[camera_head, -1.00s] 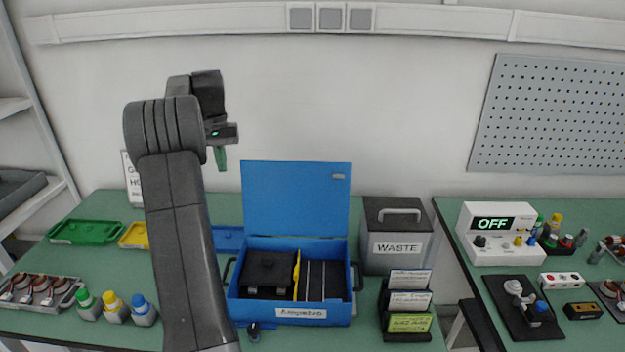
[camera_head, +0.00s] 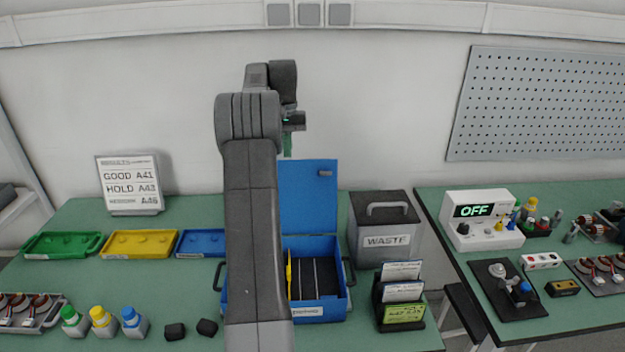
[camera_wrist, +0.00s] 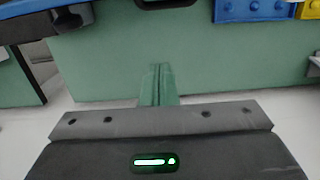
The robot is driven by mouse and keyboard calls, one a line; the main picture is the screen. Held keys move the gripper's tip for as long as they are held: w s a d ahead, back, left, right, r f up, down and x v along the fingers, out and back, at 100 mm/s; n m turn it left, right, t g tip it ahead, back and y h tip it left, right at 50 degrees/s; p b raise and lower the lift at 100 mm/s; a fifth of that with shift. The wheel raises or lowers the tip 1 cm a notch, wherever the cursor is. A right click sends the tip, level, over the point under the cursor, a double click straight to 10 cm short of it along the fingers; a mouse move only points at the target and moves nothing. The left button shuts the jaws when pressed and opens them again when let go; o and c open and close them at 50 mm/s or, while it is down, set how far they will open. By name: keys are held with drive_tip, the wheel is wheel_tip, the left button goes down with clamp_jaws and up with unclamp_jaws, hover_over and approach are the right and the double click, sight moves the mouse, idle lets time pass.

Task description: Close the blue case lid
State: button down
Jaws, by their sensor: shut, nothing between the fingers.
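The blue case (camera_head: 327,305) stands on the green bench with its lid (camera_head: 309,197) open and upright at the back. Black slots and a yellow divider (camera_head: 289,273) show inside it; its left part is hidden behind my arm. My gripper (camera_head: 288,146) is high, just in front of or above the lid's upper left corner; the exact depth is unclear. In the wrist view the green fingers of my gripper (camera_wrist: 158,86) are together and empty. A blue edge (camera_wrist: 110,13) shows at the top left of that view, probably part of the case.
A grey waste bin (camera_head: 385,230) and a card holder (camera_head: 401,295) stand right of the case. Green, yellow and blue trays (camera_head: 141,244) lie to the left, with several capped bottles (camera_head: 102,322) in front. A sign (camera_head: 130,184) stands behind the trays.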

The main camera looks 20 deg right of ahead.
sight(289, 181)
drive_tip(key=s+f, duration=0.1)
drive_tip(key=f, duration=0.1)
drive_tip(key=s+f+p, duration=0.1)
drive_tip(key=s+f, duration=0.1)
drive_tip(key=f, duration=0.1)
drive_tip(key=s+f, duration=0.1)
drive_tip(key=f, duration=0.2)
drive_tip(key=shift+s+a+f, duration=0.1)
drive_tip(key=shift+s+a, duration=0.15)
drive_tip(key=shift+a, duration=0.15)
drive_tip(key=shift+s, duration=0.15)
